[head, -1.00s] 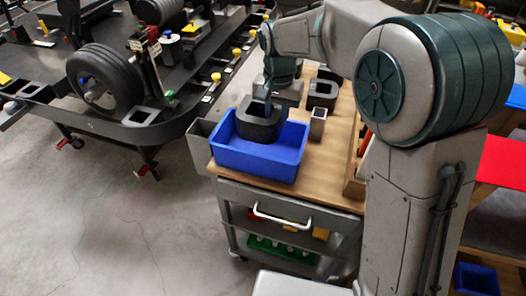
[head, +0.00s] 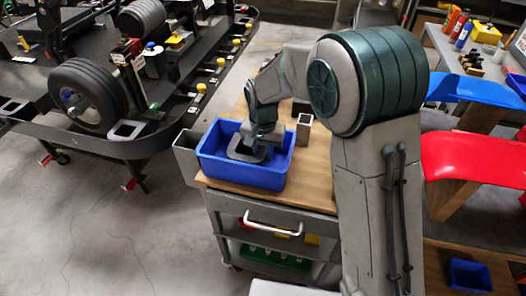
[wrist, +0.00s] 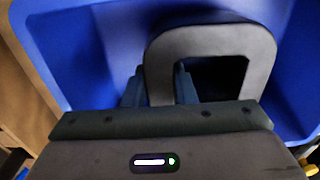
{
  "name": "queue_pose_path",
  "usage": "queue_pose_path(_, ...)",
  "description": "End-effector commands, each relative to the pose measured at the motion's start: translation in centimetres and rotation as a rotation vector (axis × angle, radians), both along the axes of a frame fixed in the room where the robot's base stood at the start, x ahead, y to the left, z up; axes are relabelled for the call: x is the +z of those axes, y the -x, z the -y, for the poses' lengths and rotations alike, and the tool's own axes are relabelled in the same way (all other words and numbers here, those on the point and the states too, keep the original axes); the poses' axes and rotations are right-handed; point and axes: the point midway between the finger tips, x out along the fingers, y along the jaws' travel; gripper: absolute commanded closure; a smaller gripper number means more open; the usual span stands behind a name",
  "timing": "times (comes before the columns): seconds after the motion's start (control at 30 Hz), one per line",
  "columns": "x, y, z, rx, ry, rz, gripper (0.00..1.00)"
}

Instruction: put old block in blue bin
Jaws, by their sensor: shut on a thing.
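The old block, a dark grey block with a squarish hole (head: 240,154), is inside the blue bin (head: 238,176) on the wooden cart top. In the wrist view the block (wrist: 210,38) is seen from above, with the bin's blue wall (wrist: 45,45) around it. My gripper (head: 247,146) reaches down into the bin. In the wrist view my gripper (wrist: 160,84) is shut on one wall of the block, one finger outside and one in the hole. Whether the block touches the bin floor is hard to tell.
A small grey open square tube (head: 304,129) stands on the cart top (head: 312,175) right of the bin. A grey holder (head: 187,153) hangs on the cart's left side. A kart with a black tyre (head: 88,95) stands left. Open floor lies front left.

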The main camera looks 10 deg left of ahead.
Motion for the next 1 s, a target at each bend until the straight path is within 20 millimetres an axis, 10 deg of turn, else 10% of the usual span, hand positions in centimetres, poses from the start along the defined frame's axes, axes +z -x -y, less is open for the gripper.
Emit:
queue_pose_path(0.17,-0.3,0.0,0.0,0.000,-0.001,0.001,1.00)
queue_pose_path(0.2,-0.3,0.0,0.0,0.000,0.000,0.000,0.70)
queue_pose_path(0.27,-0.3,0.0,0.0,0.000,0.000,0.000,0.54)
queue_pose_path(0.67,0.5,0.0,0.0,0.000,-0.001,0.001,0.54)
queue_pose_path(1.0,7.3,-0.1,0.0,-0.001,-0.002,0.003,0.54)
